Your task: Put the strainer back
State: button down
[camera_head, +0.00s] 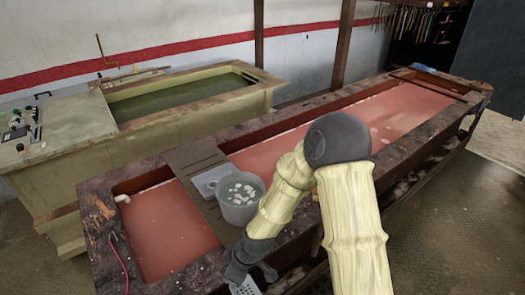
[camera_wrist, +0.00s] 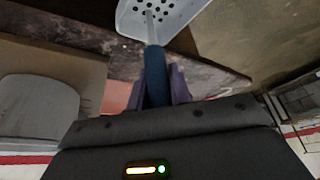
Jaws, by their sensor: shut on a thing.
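The strainer has a light grey perforated head (camera_wrist: 160,18) and a dark blue handle (camera_wrist: 156,75). My gripper (camera_wrist: 157,92) is shut on the handle, with the head pointing away from it in the wrist view. In the head view, my gripper (camera_head: 258,273) is low in the picture, beyond the near edge of the long trough. A small part of the strainer (camera_head: 246,288) shows below it at the bottom edge. My arm hides some of the trough. Several long tools hang from a rack (camera_head: 405,20) at the back right, too small to tell apart.
A grey pot (camera_head: 237,213) with white pieces and a pale tray (camera_head: 207,178) stand on a board (camera_head: 187,158) across the trough with red liquid (camera_head: 165,235). A greenish tank (camera_head: 180,103) stands behind, and a post (camera_head: 343,45) rises there. Open floor (camera_head: 440,225) lies at right.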

jog(key=w+d+f+m+t+h, duration=0.1)
jog(key=w+d+f+m, duration=0.2)
jog(key=d+m, duration=0.2)
jog(key=w+d+f+m+t+h, duration=0.1)
jog(key=w+d+f+m, duration=0.2)
jog(key=d, duration=0.8)
jog(key=w+d+f+m+t+h, duration=0.1)
jog(key=w+d+f+m+h, duration=0.1)
jog(key=d+m, duration=0.5)
notch_tip(320, 180, down, 2)
jog(key=shift+w+d+f, duration=0.15)
jog(key=shift+w+d, duration=0.35)
jog(key=shift+w, duration=0.25)
jog(key=shift+d, duration=0.15)
